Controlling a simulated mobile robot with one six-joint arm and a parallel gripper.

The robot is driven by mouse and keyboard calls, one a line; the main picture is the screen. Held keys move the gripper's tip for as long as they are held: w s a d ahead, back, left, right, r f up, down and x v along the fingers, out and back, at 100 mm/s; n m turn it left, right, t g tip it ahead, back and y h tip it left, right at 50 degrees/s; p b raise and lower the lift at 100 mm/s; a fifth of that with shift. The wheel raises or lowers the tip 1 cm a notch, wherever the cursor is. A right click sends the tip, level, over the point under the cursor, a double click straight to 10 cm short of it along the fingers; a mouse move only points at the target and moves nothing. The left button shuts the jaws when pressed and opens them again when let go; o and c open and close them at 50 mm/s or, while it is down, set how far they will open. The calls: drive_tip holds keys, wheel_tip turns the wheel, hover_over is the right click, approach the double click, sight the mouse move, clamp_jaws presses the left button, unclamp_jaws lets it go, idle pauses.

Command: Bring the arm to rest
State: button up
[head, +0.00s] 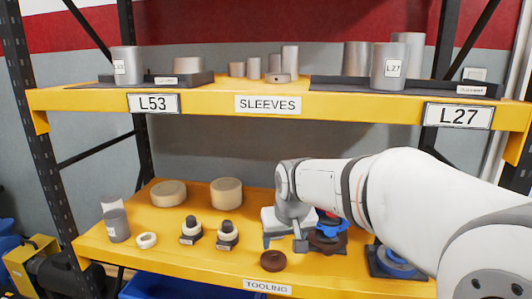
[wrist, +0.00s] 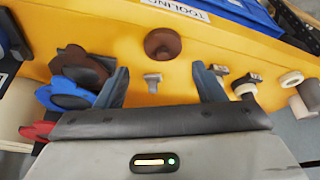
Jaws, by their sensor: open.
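My arm reaches in from the right in the head view, over the lower yellow shelf. My gripper (head: 284,243) points down above this shelf, behind a brown round part (head: 273,261). In the wrist view my gripper (wrist: 163,84) has its two dark fingers wide apart, with nothing held between them. The brown part also shows in the wrist view (wrist: 162,43), beyond the fingertips. A small grey T-shaped piece (wrist: 152,80) appears between the fingers, apart from both. Blue lobed parts (wrist: 70,93) lie close beside one finger; whether they touch it I cannot tell.
The lower shelf (head: 180,258) also holds two dark-based black-topped fittings (head: 191,231), cream discs (head: 169,193), a white ring (head: 147,240) and grey sleeves (head: 117,224). A blue ring part (head: 398,262) sits under my arm. The upper shelf (head: 210,101) with metal sleeves overhangs behind.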

drive_tip(key=s+d+r+p, duration=0.3)
drive_tip(key=s+p, duration=0.2)
drive_tip(key=s, duration=0.2)
drive_tip(key=s+d+r+m+g+p, duration=0.1)
drive_tip(key=s+d+r+p, duration=0.2)
drive_tip(key=s, duration=0.4)
drive_tip(key=s+d+r+m+h+p, duration=0.1)
drive_tip(key=s+d+r+p, duration=0.2)
drive_tip(key=s+p, duration=0.4)
drive_tip(key=shift+d+r+g+p, duration=0.3)
drive_tip(key=shift+d+g, duration=0.1)
drive_tip(key=shift+d, duration=0.5)
drive_tip(key=shift+w, duration=0.1)
